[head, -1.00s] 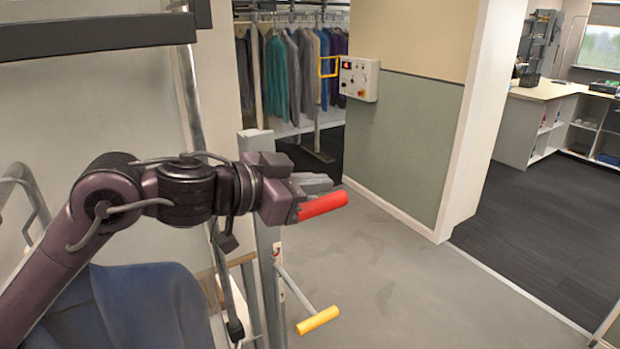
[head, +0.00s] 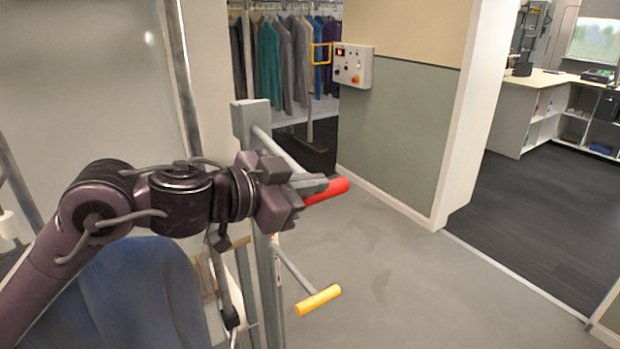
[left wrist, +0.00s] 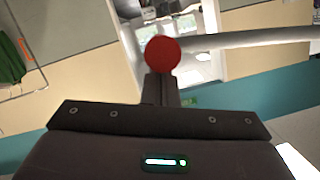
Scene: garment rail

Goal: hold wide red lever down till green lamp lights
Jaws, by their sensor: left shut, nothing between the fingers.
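A wide red grip (head: 328,191) sits at the end of a grey lever rod (head: 283,150), which slopes down from a post top in the head view. My left gripper (head: 310,184) is shut and empty, its fingers over the near part of the grip. In the left wrist view the grip's round red end (left wrist: 163,53) shows just beyond the closed fingers (left wrist: 160,89); contact is hard to tell. A wall control box (head: 353,66) carries small lamps and knobs; I make out no lit green lamp. My right gripper is out of view.
A lower lever with a yellow grip (head: 318,299) sticks out below the red one from the grey post (head: 267,275). Blue cloth (head: 140,295) lies at lower left. Garments (head: 285,60) hang on a rail behind. The grey floor to the right is clear.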

